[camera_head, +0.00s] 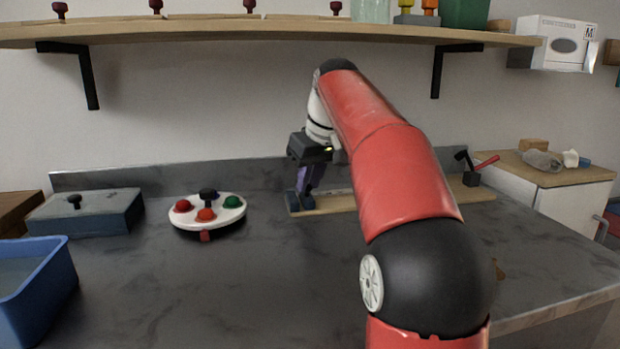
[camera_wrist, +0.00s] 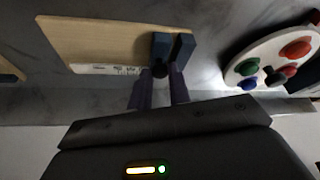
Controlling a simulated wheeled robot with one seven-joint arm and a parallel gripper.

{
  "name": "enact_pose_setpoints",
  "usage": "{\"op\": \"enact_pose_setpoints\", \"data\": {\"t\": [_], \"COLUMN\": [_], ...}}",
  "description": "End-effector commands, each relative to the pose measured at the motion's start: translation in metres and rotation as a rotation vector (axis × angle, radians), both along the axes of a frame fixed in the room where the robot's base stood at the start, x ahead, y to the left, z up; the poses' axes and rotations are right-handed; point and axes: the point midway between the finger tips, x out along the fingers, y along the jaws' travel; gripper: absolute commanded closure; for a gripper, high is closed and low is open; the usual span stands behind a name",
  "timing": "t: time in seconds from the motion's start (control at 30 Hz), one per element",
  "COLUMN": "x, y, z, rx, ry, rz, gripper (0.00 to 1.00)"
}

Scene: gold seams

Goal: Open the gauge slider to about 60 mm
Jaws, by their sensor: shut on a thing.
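The gauge is a pale wooden board (camera_head: 338,203) lying on the grey counter, partly hidden behind my arm. In the wrist view the board (camera_wrist: 100,40) carries a white printed scale (camera_wrist: 105,69) along one edge. Two blue blocks stand at one end: the slider block (camera_wrist: 160,45), on the board, and an end block (camera_wrist: 184,50) with a narrow gap between them. My gripper (camera_head: 304,192) reaches down at the board's left end. The scale figures are too small to read.
A white round disc (camera_head: 190,222) with coloured knobs sits left of the gauge. A grey box (camera_head: 85,214) and a blue bin (camera_head: 38,285) are farther left. A wooden shelf (camera_head: 250,32) hangs above. The counter (camera_head: 200,290) in front is clear.

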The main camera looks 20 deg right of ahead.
Motion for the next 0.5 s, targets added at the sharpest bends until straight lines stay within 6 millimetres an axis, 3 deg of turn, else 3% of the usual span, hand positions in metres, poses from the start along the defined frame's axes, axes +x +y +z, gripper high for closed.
{"op": "enact_pose_setpoints", "data": {"t": [0.3,0.5], "x": [-0.008,-0.01], "y": [-0.044,-0.05], "z": [0.002,0.0], "rx": [-0.001,0.001], "ry": [0.001,-0.002], "rz": [-0.004,-0.001], "gripper": [1.0,1.0]}}
